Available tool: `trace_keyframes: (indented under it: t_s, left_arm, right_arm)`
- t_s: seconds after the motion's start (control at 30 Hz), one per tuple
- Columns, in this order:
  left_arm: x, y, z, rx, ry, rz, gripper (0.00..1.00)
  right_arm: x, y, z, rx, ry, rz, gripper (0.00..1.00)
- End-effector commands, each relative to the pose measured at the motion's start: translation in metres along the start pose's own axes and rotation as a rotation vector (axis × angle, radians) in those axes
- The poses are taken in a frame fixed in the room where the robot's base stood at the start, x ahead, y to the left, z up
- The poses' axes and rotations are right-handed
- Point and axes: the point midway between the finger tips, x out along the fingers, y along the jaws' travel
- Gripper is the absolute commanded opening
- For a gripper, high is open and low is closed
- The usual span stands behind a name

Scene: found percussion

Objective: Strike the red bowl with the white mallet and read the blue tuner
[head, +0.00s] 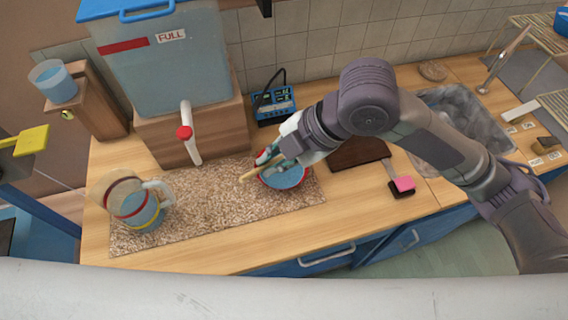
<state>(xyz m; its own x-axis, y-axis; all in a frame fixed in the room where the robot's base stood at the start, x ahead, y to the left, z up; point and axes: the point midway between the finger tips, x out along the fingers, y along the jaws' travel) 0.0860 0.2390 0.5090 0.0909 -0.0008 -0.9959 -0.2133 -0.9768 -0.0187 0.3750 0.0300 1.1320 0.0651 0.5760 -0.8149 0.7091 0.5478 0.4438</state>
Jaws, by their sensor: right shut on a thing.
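The red bowl (285,181) stands on the speckled mat, with blue liquid inside and part of its rim hidden by my right gripper. My right gripper (268,163) is at the bowl's far left rim, shut on a pale wooden stick (248,176), which looks like the mallet's handle. The stick's tip points left; I cannot make out a white mallet head or tell whether it touches the bowl. The blue tuner (272,106) stands behind the mat by the wall, its small screen lit but too small to read. My left gripper is out of view.
A clear jug (138,207) stands on the mat's left (205,215). Behind it, a large water tank marked FULL (165,65) sits on a wooden block with a red-tipped tap (188,135).

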Motion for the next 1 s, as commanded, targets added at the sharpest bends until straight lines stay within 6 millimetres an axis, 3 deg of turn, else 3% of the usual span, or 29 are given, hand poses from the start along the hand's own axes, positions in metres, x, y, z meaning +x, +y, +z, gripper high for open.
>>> trace_keyframes:
  t_s: [0.33, 0.7, 1.0]
  left_arm:
    - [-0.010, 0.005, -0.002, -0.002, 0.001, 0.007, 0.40]
    - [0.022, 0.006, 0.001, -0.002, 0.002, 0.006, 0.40]
    - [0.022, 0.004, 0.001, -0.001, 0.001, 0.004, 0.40]
  right_arm:
    - [-0.003, 0.001, 0.000, 0.002, -0.004, -0.005, 0.00]
    - [0.038, -0.022, 0.018, 0.003, -0.003, -0.004, 0.00]
    - [0.041, -0.023, 0.019, 0.001, -0.003, -0.004, 0.00]
